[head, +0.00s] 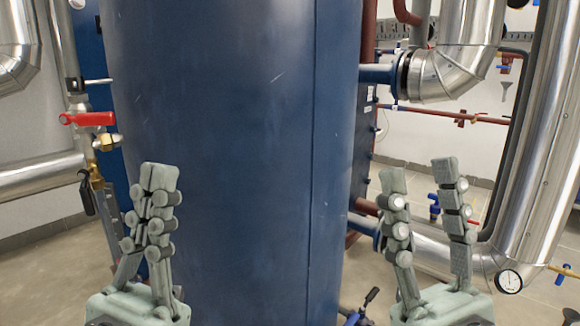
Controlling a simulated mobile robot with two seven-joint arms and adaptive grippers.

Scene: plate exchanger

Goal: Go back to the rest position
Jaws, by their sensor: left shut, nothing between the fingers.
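My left gripper (161,178) is at the lower left, pointing up, with its fingers together and nothing held. It stands in front of the left part of the large blue tank (235,130). My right gripper (418,173) is at the lower right, also pointing up, with its two fingers wide apart and nothing between them. It stands in front of the silver pipework. Whether either gripper touches anything behind it cannot be told, but both look clear.
A red-handled valve (88,119) is on the left pipe. Silver pipes (545,150) run down the right side, with a round gauge (508,281) low down. A blue flanged pipe (380,74) leaves the tank at the upper right. Floor shows at the lower left.

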